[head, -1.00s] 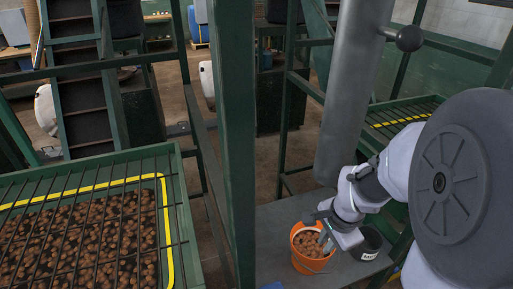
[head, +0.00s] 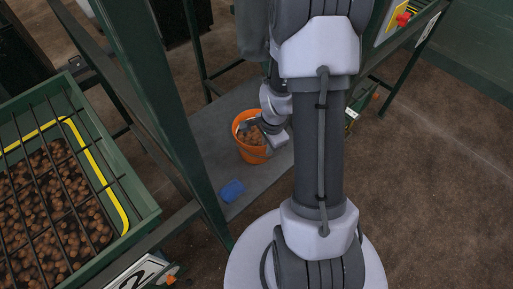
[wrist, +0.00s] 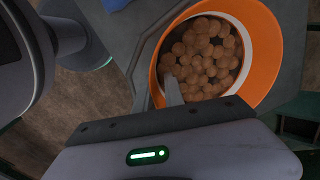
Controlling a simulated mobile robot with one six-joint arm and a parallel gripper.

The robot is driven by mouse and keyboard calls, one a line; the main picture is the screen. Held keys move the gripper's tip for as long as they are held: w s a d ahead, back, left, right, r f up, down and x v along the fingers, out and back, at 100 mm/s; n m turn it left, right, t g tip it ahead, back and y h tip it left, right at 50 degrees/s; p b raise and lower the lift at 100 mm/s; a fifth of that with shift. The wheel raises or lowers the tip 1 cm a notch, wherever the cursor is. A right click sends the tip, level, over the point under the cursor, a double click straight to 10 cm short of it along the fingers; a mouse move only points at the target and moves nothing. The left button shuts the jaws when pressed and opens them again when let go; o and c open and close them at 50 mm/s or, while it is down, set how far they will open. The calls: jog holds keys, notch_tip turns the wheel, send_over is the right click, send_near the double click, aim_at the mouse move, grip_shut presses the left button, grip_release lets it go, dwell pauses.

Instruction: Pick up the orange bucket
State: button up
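The orange bucket (head: 252,154) stands upright on a grey platform, filled with round brown things. It also shows in the wrist view (wrist: 264,45), seen from above with its pale inner wall. My gripper (head: 248,126) is at the bucket's top, over its rim and contents. In the wrist view, one grey finger (wrist: 172,92) reaches over the contents near the rim. The other finger is not clear, so I cannot tell whether the gripper is open or shut, or whether it touches the rim.
A small blue object (head: 232,191) lies on the grey platform (head: 205,130) in front of the bucket. A green post (head: 165,110) rises close on the left. A green bin with a black grid and yellow edge (head: 135,222) holds more brown round things at far left.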

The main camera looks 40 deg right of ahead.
notch_tip(320, 180, down, 3)
jog(key=shift+w+r+b, duration=0.1)
jog(key=shift+w+b, duration=0.05)
jog(key=shift+b, duration=0.25)
jog(key=shift+r, duration=0.1)
grip_shut()
dwell(0.8)
jog(key=shift+r, duration=0.15)
